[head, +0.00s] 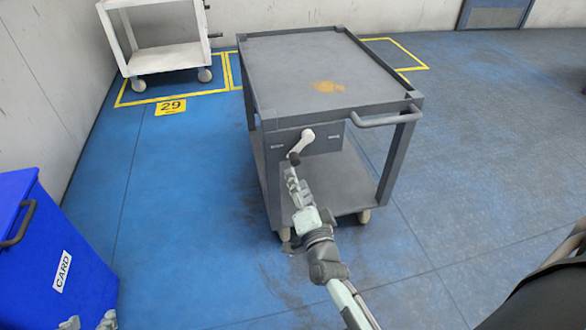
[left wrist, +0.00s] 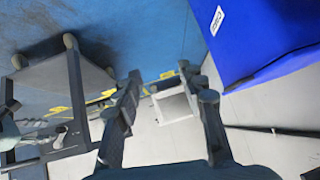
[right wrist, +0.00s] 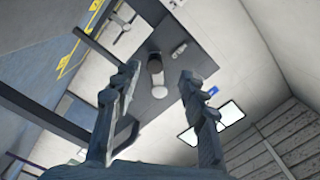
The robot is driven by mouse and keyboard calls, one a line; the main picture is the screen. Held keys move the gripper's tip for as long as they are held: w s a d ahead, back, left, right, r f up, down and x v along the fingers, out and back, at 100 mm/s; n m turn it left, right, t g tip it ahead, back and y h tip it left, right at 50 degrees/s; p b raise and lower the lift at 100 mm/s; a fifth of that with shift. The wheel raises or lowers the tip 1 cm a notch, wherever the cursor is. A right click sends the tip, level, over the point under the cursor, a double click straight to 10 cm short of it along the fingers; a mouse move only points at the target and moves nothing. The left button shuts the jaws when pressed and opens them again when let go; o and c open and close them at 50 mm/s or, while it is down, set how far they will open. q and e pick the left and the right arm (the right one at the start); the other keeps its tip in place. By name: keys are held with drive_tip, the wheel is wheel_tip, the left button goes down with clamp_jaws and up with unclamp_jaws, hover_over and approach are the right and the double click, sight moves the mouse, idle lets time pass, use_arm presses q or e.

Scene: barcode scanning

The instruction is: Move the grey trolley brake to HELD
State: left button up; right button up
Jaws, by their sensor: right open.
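The grey trolley (head: 300,75) stands in the middle of the head view. Its brake lever (head: 304,141) is pale with a dark end and slants down and left from its pivot on the front panel. Small labels flank the lever, too small to read. My right gripper (head: 292,180) is just below the lever's dark end. In the right wrist view my right gripper (right wrist: 160,88) is open and empty, with the lever (right wrist: 155,68) ahead between its fingers, apparently untouched. My left gripper (head: 88,322) is low at left; the left wrist view shows it (left wrist: 160,85) open and empty.
A blue CARD bin (head: 45,240) stands at left, near my left gripper. A white trolley (head: 165,57) stands at the back left by yellow floor marking 29 (head: 171,107). The trolley's handle (head: 387,119) juts out at its front right. The blue floor at right is clear.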

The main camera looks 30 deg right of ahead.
drive_tip(key=v, duration=0.3)
drive_tip(key=shift+s+a, duration=0.15)
drive_tip(key=shift+s, duration=0.2)
drive_tip(key=s+a+f+n+g+y+p, duration=0.45)
drive_tip(key=s+f+n+g, duration=0.2)
drive_tip(key=n, duration=0.45)
use_arm(q)
drive_tip(key=s+a+f+g+y+p, duration=0.1)
drive_tip(key=s+a+f+g, duration=0.2)
drive_tip(key=f, duration=0.4)
drive_tip(key=s+a+f+n+g+p, duration=0.1)
drive_tip(key=s+a+f+g, duration=0.2)
drive_tip(key=f, duration=0.3)
drive_tip(key=shift+s+a+f+y, duration=0.35)
drive_tip(key=shift+s+a+y, duration=0.05)
drive_tip(key=shift+s+a, duration=0.15)
use_arm(e)
drive_tip(key=s+d+f+n+g+h, duration=0.1)
drive_tip(key=s+d+n+g, duration=0.1)
drive_tip(key=s, duration=0.4)
drive_tip(key=s+d+f+n+g+h, duration=0.1)
drive_tip(key=s+d+n+g, duration=0.2)
drive_tip(key=s+g, duration=0.3)
drive_tip(key=shift+s+d+f, duration=0.2)
drive_tip(key=shift+d+f, duration=0.15)
drive_tip(key=shift+d, duration=0.15)
